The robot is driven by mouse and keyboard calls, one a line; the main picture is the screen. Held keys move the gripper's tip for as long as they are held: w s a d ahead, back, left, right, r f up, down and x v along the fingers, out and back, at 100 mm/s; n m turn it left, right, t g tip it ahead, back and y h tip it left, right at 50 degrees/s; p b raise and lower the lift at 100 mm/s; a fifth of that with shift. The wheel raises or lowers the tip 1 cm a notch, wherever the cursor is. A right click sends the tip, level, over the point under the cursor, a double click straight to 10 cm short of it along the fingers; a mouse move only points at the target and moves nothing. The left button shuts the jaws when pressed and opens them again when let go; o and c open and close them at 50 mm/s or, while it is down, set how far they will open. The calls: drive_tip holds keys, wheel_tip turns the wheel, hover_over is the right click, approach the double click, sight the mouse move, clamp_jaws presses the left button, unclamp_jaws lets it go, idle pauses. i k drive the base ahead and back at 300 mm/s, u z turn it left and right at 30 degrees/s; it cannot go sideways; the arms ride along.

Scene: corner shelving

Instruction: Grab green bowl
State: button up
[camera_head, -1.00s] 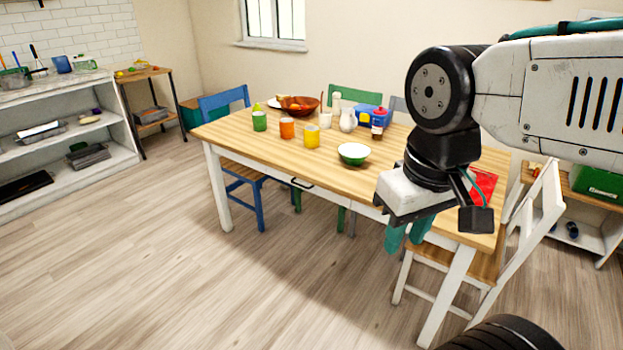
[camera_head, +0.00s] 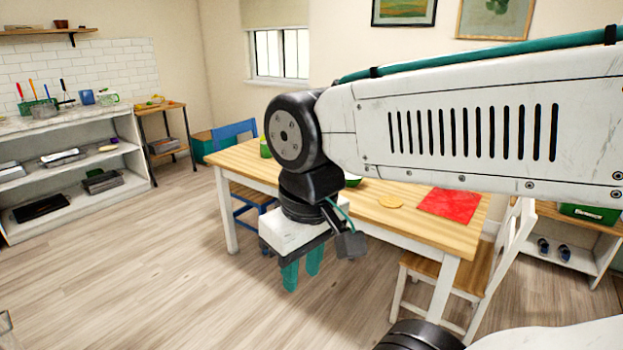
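The green bowl (camera_head: 353,181) stands on the wooden table. Only a small part of its green and white side shows past my arm, and the rest is hidden. My gripper (camera_head: 302,279) has two teal fingers pointing down with a gap between them. It is open and empty. In the picture it hangs in front of the table's near long side, below and left of the bowl, apart from it.
The wooden table (camera_head: 408,228) holds a red mat (camera_head: 449,204), a round tan piece (camera_head: 390,201) and a green cup (camera_head: 265,148). My arm hides much of its top. A white chair (camera_head: 490,262) stands at its right end. Floor on the left is clear.

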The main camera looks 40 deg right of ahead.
sight(352, 181)
drive_tip(key=u, duration=0.3)
drive_tip(key=i, duration=1.85)
drive_tip(key=z, duration=0.3)
drive_tip(key=i, duration=0.95)
drive_tip(key=z, duration=1.45)
drive_tip(key=i, duration=0.85)
drive_tip(key=z, duration=0.8)
